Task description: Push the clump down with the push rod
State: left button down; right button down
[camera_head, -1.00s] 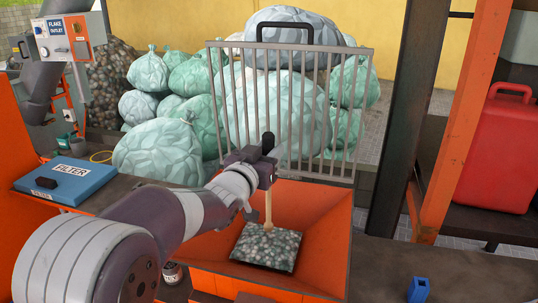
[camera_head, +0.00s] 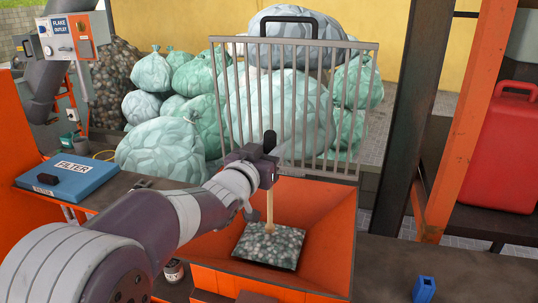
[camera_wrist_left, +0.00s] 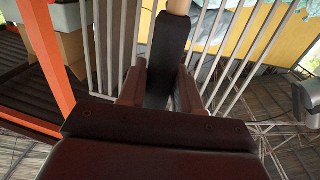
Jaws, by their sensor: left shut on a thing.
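The clump (camera_head: 268,246) is a grey, speckled mass of flakes with a squarish outline. It sits in the orange hopper (camera_head: 325,215). My left gripper (camera_head: 264,172) is above the hopper, shut on the push rod. The rod's pale wooden shaft (camera_head: 270,207) hangs down nearly upright, and its lower end meets the top of the clump near its back edge. I cannot tell how hard it presses. In the left wrist view the rod's black grip (camera_wrist_left: 165,60) is between the two fingers. My right gripper is not in view.
A grey barred guard (camera_head: 357,110) stands raised behind the hopper, close to my gripper. A blue filter box (camera_head: 85,178) lies on the left bench. A small blue object (camera_head: 423,289) is on the right ledge. A red canister (camera_head: 503,150) stands at the right.

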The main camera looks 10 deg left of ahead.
pick_arm(q)
jog(key=r+p, duration=0.2)
jog(key=r, duration=0.1)
jog(key=r+p, duration=0.2)
jog(key=r, duration=0.1)
jog(key=w+r+p, duration=0.1)
jog(key=r+p, duration=0.2)
jog(key=shift+r, duration=0.4)
jog(key=shift+w+r, duration=0.1)
jog(key=shift+r, duration=0.1)
jog(key=shift+w+r, duration=0.1)
jog(key=shift+r, duration=0.85)
